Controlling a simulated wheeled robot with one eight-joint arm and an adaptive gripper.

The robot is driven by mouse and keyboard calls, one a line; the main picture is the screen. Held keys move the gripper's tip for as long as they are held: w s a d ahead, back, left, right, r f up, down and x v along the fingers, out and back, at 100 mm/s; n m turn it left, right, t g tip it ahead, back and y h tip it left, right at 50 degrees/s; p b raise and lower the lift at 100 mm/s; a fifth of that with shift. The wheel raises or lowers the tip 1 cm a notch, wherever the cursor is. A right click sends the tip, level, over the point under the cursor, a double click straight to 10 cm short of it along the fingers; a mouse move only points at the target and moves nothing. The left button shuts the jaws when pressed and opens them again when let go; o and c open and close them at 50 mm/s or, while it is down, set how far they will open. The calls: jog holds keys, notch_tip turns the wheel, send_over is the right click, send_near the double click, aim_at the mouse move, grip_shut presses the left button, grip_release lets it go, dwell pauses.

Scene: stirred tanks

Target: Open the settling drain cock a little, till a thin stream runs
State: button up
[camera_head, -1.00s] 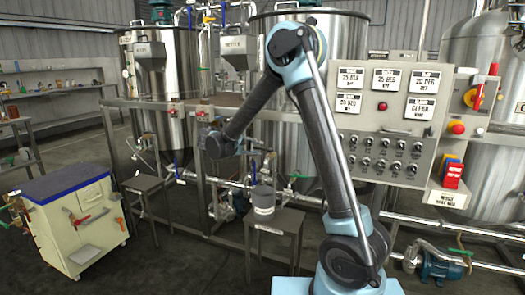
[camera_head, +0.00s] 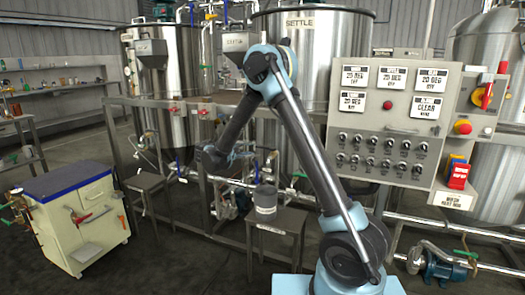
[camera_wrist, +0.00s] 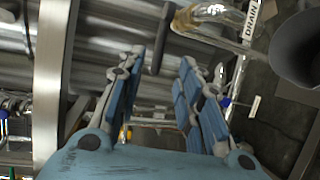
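The settling tank (camera_head: 305,62), labelled SETTLE, is a large steel vessel behind my arm. In the wrist view a sign reading DRAIN (camera_wrist: 250,22) is beside a clear, amber-tinted fitting (camera_wrist: 212,20). A dark lever (camera_wrist: 162,38), apparently the drain cock's handle, is just beyond my fingertips. The lever's contact with the fingers cannot be made out. In the head view my gripper (camera_head: 238,154) is small, near the pipework below the tank.
A grey bucket (camera_head: 265,200) stands on a stool (camera_head: 277,222) below my gripper; a dark round vessel (camera_wrist: 298,45) shows at the wrist view's right. A control panel (camera_head: 385,125) is to the right, a cabinet (camera_head: 75,215) to the left. Frame rails and pipes surround the gripper.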

aim_at(263, 147)
jog(key=x, duration=1)
jog(key=shift+w+d+f, duration=0.1)
grip_shut()
